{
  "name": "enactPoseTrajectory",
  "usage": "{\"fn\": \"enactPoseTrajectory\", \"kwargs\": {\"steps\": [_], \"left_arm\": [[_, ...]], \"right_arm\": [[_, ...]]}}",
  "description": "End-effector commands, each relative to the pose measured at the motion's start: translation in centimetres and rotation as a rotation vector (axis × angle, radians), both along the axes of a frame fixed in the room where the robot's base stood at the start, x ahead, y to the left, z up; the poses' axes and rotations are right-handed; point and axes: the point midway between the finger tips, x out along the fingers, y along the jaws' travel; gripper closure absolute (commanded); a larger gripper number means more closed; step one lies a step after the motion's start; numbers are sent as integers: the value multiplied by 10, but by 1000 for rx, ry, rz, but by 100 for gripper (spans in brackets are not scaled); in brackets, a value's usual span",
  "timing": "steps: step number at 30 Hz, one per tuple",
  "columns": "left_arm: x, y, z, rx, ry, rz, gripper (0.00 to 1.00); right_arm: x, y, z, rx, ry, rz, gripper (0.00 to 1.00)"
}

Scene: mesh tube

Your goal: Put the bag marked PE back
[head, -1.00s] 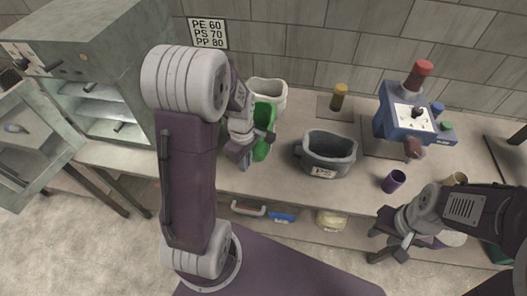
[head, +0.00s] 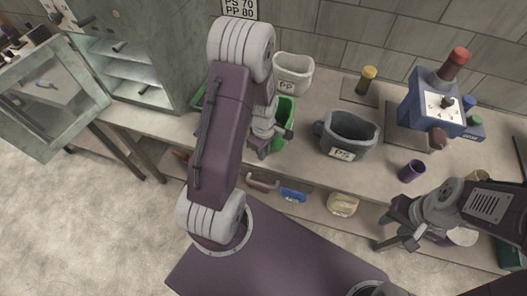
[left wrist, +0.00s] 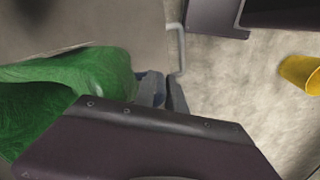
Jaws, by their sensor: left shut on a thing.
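A green bag (head: 285,122) is at the bench, partly hidden behind my left arm; no mark on it can be read. It fills the left side of the left wrist view (left wrist: 60,95). My left gripper (head: 276,136) is shut on the green bag, near the bench's front edge. Its fingers (left wrist: 160,92) show beside the green in the left wrist view. A white bag marked PP (head: 292,76) stands behind. A dark grey bag marked PS (head: 348,137) stands to the right. My right gripper (head: 400,237) is open and empty in front of the bench.
A blue machine (head: 425,108) with a red top, a yellow-capped jar (head: 366,80) and a purple cup (head: 411,171) stand on the right of the bench. A cabinet with an open door (head: 50,100) is at left. Several items, including a blue one (head: 293,195), are on the lower shelf.

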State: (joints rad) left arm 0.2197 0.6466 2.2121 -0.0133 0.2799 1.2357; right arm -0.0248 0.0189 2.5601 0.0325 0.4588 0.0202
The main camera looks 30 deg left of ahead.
Motion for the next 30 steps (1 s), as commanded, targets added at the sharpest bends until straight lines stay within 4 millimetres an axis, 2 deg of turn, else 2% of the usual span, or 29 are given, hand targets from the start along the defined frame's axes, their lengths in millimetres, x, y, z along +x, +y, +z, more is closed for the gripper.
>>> {"fn": "enactPoseTrajectory", "kwargs": {"steps": [5,6,8,16,20,23,30], "left_arm": [[0,0,-3,0,0,0,100],[0,0,-3,0,0,0,79],[0,0,-2,0,0,0,63],[0,0,-2,0,1,0,63],[0,0,4,0,-1,0,63],[1,0,18,1,-3,0,63],[1,0,66,1,-5,-1,63]], "right_arm": [[0,0,-3,0,0,0,64],[0,0,-2,0,0,0,64],[0,0,-2,0,0,0,64],[0,0,-2,0,0,0,64],[0,0,1,0,0,0,64],[0,0,1,0,0,0,64],[0,0,3,0,0,0,64]]}}
